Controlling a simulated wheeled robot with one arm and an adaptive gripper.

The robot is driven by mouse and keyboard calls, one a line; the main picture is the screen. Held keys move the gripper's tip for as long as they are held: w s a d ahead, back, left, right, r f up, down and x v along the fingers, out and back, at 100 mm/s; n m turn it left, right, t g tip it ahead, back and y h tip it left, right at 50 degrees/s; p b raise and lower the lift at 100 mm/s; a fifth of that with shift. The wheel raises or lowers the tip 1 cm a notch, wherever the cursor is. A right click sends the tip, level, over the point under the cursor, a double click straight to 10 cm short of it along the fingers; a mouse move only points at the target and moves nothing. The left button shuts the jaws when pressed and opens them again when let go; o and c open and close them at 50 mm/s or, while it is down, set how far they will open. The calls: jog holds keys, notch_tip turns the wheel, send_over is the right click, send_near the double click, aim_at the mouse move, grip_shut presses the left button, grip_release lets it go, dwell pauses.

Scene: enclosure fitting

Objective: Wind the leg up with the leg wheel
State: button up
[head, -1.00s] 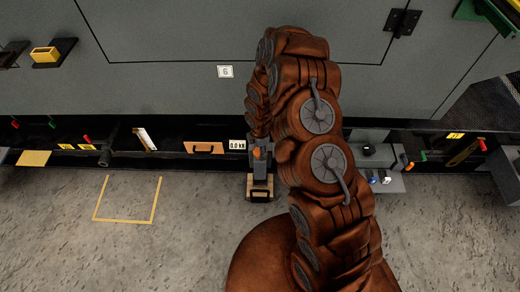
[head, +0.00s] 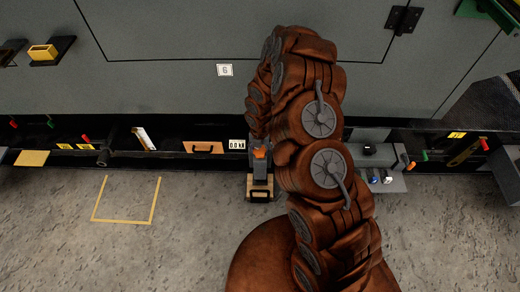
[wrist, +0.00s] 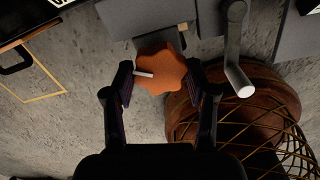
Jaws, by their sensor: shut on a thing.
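The leg wheel is an orange lobed knob (wrist: 163,72) with a white mark on its left side. In the wrist view my gripper (wrist: 160,82) has one dark finger on each side of it and is shut on it. In the head view the knob (head: 260,153) shows just left of my arm, on top of a dark grey leg unit (head: 260,168). A pale block with a black handle (head: 260,194) is at the unit's lower end, near the floor. My arm hides most of my gripper in the head view.
A small display (head: 237,144) is left of the knob. A grey bar (wrist: 235,50) stands close right of my gripper. A grey shelf (head: 385,182) with small parts is to the right. A yellow floor outline (head: 125,221) encloses bare floor at the left.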

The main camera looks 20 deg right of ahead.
aim_at(260, 151)
jog(key=n, duration=0.4)
jog(key=shift+n, duration=0.4)
dwell(0.4)
jog(key=o, duration=1.2)
jog(key=shift+c, duration=0.2)
notch_tip(260, 151, up, 12)
dwell(0.5)
